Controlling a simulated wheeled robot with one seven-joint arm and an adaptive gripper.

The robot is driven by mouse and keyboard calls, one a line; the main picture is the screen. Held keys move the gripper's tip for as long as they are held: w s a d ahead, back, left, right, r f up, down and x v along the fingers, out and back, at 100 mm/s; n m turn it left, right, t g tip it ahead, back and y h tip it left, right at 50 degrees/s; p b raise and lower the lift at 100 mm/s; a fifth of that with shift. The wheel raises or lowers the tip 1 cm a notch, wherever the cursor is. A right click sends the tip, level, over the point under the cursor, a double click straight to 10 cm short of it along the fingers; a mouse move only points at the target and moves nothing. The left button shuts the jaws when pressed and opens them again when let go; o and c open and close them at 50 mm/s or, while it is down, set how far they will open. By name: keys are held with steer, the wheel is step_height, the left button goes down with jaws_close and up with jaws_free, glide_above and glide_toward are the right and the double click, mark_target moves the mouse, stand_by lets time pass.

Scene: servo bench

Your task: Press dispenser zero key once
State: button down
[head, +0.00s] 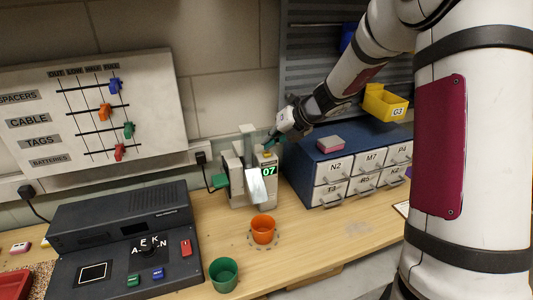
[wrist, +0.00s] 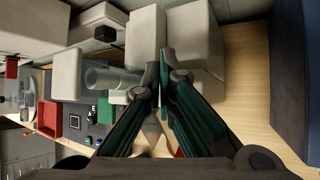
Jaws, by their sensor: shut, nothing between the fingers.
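The pale dispenser (head: 236,185) stands on the bench against the wall, with a green "07" display (head: 269,171) on its front and a silver chute. A small yellow-orange patch (head: 267,154) shows on its top just below my gripper; I cannot tell whether it is the zero key. My gripper (head: 270,143) is shut and empty, its fingertips at the dispenser's top right. In the wrist view my gripper's tips (wrist: 163,75) meet in front of the dispenser's pale blocks (wrist: 195,38). Whether they touch it, I cannot tell.
An orange cup (head: 262,229) stands below the chute, and a green cup (head: 223,274) stands in front. A blue drawer cabinet (head: 310,163) is close on the right. A dark console (head: 120,240) lies left. A green paddle (head: 220,181) sticks out from the dispenser's left side.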

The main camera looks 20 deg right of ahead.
mark_target(269, 152)
steer(key=shift+f, duration=0.65)
stand_by(0.8)
steer(key=shift+r, duration=0.1)
steer(key=shift+r+p, duration=0.45)
steer(key=shift+r, duration=0.35)
steer(key=shift+s+r+p, duration=0.1)
steer(key=shift+r+p, duration=0.6)
steer(key=shift+r, duration=0.7)
steer(key=shift+r+p, duration=0.35)
steer(key=shift+r, duration=0.75)
